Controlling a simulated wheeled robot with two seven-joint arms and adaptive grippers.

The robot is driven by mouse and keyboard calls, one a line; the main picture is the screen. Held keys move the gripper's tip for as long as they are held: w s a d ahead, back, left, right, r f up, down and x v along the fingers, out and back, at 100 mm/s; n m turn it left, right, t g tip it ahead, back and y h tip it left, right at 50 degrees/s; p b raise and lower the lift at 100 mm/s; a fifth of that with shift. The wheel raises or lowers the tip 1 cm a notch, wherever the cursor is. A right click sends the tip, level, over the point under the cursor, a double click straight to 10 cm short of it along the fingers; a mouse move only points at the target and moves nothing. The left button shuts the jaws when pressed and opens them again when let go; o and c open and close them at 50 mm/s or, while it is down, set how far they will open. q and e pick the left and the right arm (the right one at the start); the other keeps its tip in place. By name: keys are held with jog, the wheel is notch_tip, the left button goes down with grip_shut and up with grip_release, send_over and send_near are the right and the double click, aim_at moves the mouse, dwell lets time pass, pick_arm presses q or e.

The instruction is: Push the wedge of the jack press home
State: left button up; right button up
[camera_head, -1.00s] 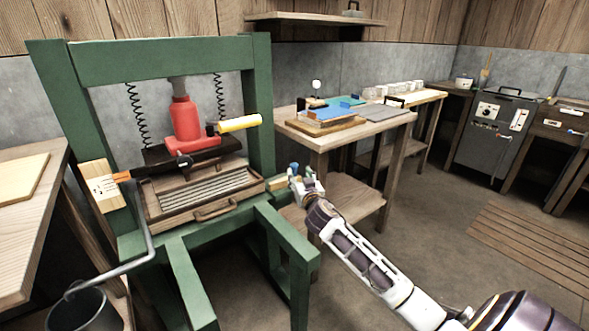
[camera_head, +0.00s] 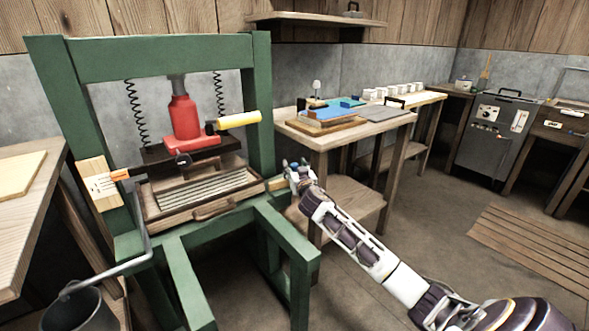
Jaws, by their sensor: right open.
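The green jack press (camera_head: 262,110) stands at left, with a red bottle jack (camera_head: 184,118) under its top beam and a yellow handle (camera_head: 239,120) pointing right. A small pale wooden piece, seemingly the wedge (camera_head: 277,184), sticks out at the right side of the press, level with the slatted wooden tray (camera_head: 205,209). My right gripper (camera_head: 291,168) is open, just right of and slightly above the wedge's outer end. The fingers are small here, and I cannot tell whether they touch the wedge. The wedge's inner end is hidden. My left gripper is out of view.
A pale block (camera_head: 100,184) with an orange-tipped item is on the left post. A bucket (camera_head: 80,308) hangs at the lower left. A wooden bench (camera_head: 335,140) with a blue mat stands behind my right gripper. The floor at right is open around a slatted mat (camera_head: 530,245).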

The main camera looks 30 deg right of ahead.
jog(key=shift+w+d, duration=0.2)
jog(key=shift+w, duration=0.35)
grip_shut()
